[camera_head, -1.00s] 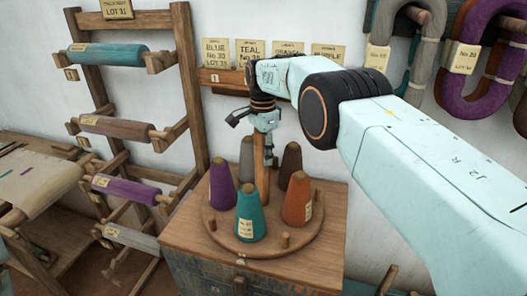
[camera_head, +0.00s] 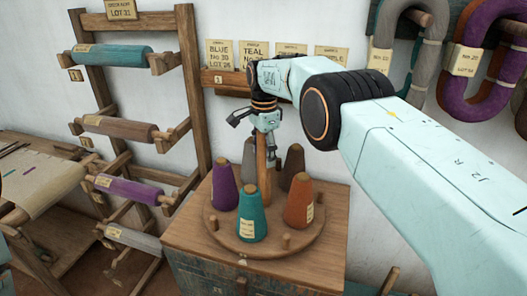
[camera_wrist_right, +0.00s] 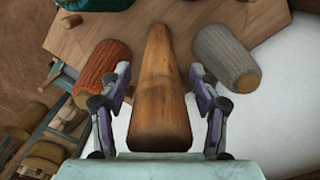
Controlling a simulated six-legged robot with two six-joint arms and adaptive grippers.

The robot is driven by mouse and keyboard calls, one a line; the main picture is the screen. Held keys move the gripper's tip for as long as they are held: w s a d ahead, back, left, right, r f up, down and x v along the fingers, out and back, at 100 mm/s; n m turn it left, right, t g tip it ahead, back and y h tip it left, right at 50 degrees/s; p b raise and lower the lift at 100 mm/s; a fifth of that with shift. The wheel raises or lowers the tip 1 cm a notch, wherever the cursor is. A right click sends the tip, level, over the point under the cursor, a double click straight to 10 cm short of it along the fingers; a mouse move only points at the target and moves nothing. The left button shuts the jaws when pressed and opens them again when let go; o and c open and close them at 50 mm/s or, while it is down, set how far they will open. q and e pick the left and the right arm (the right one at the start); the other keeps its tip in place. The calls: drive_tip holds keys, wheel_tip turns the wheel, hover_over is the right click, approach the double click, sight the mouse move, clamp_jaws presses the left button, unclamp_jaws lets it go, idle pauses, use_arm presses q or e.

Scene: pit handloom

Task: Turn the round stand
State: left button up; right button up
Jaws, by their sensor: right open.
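The round stand (camera_head: 282,243) is a wooden disc on top of a wooden chest. It carries purple (camera_head: 224,187), teal (camera_head: 251,215), orange (camera_head: 299,203) and grey-brown (camera_head: 249,160) yarn cones, with another brown cone (camera_head: 292,165) at the back. A wooden centre post (camera_head: 262,170) rises from it. My right gripper (camera_head: 266,135) is above the post, pointing down. In the right wrist view the open fingers (camera_wrist_right: 160,100) stand on either side of the post (camera_wrist_right: 160,85), with gaps visible. The orange cone (camera_wrist_right: 102,68) and grey cone (camera_wrist_right: 226,58) flank it. My left gripper is not in view.
The wooden chest (camera_head: 195,235) supports the stand. A wooden rack with cloth rolls (camera_head: 128,125) stands to the left. Label cards (camera_head: 219,54) and a small shelf are on the wall behind. Yarn hanks (camera_head: 470,70) hang at the upper right.

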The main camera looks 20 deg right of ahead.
drive_tip(key=shift+d, duration=0.2)
drive_tip(key=r, duration=0.6)
drive_tip(key=shift+a+r, duration=0.1)
drive_tip(key=shift+a, duration=0.15)
drive_tip(key=shift+d+r, duration=0.1)
drive_tip(key=shift+r, duration=0.45)
drive_tip(key=shift+d, duration=0.1)
drive_tip(key=shift+w, duration=0.1)
drive_tip(key=shift+r, duration=0.1)
drive_tip(key=shift+a, duration=0.25)
